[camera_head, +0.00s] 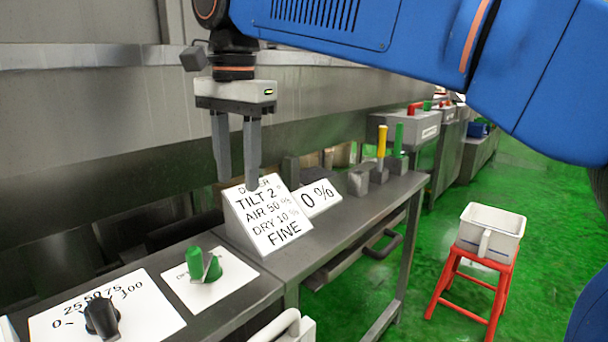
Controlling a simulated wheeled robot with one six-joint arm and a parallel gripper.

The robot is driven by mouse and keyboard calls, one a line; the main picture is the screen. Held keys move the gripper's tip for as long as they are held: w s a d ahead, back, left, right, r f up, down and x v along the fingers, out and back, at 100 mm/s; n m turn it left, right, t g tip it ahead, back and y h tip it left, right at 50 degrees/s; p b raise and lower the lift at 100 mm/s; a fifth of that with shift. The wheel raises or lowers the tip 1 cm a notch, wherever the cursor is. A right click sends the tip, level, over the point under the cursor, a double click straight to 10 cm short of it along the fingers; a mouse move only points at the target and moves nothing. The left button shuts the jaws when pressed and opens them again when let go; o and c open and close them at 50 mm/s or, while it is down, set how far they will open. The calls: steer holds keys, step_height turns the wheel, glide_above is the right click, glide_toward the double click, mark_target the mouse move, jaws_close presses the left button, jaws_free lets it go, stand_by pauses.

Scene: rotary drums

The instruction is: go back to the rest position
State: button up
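My gripper (238,182) hangs from my blue arm at the upper left, with its two grey fingers pointing down. The fingers are apart, with nothing seen between them. The right fingertip overlaps the top of the white sign (268,218) in this view; I cannot tell whether it touches. The sign reads TILT 2, AIR 50, DRY 10 and FINE, and stands on the grey bench.
A black dial (102,318), a green knob (196,262), a 0 % sign (317,197) and yellow (382,140) and green (398,138) levers stand on the bench (345,225). A white bin (490,232) sits on a red stool (447,285). Green floor lies to the right.

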steer(key=d+f+n+t, duration=0.1)
steer(key=d+f, duration=0.4)
steer(key=d, duration=0.7)
steer(key=d+f+n+t, duration=0.15)
steer(key=d+f, duration=0.45)
steer(key=d, duration=0.7)
steer(key=s+d+f+n+t, duration=0.1)
steer(key=s+d+f, duration=0.5)
steer(key=d+f, duration=0.2)
steer(key=s+d+f+n+t, duration=0.1)
steer(key=s+d+f+n, duration=0.1)
steer(key=s+d+f, duration=0.4)
step_height(320, 180, down, 6)
steer(key=d, duration=0.2)
steer(key=shift+d, duration=0.3)
steer(key=shift+r, duration=0.1)
